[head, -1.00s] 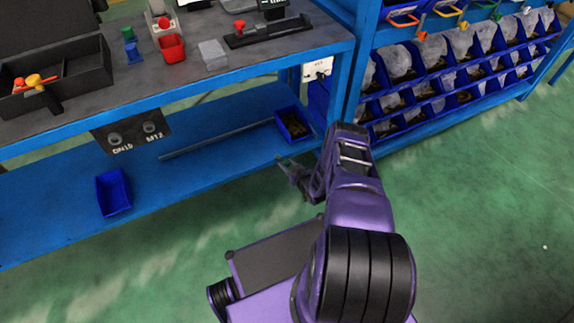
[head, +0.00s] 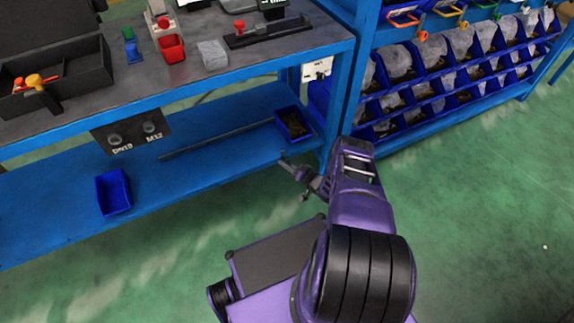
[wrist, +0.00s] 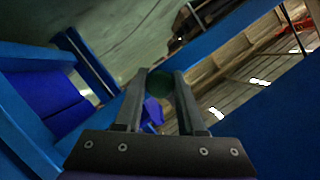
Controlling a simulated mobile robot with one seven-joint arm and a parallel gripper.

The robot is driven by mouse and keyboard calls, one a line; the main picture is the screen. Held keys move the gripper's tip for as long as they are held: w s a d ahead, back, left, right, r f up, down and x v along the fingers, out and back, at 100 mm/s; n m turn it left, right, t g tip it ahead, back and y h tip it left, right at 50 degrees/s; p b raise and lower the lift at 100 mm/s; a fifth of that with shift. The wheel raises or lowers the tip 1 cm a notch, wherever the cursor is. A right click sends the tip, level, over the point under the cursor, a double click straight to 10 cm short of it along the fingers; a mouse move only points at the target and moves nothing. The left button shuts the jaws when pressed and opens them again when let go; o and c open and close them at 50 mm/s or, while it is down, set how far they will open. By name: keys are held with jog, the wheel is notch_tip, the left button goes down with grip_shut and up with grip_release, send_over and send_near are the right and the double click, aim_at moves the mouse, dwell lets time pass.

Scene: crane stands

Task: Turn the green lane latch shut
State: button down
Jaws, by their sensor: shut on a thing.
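My gripper (head: 292,170) hangs low in front of the blue bench's lower shelf, at its right end, well apart from the bench top and the coloured lanes. In the wrist view my gripper's two fingers (wrist: 160,82) have a dark green round thing (wrist: 154,84) between their tips. It is too dark to tell what it is. At the top right of the head view is a row of coloured lane pieces. A green one (head: 487,4) is partly cut off by the top edge. I cannot tell which part is the latch or how it is turned.
The bench's lower shelf (head: 200,165) holds a blue bin (head: 113,190), another blue bin (head: 293,124) and a long rod (head: 220,140). A blue post (head: 348,90) stands between the bench and the bin rack (head: 440,75). The green floor right of my arm is clear.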

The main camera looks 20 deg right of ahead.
dwell(0.3)
jog(key=c, duration=0.5)
grip_release()
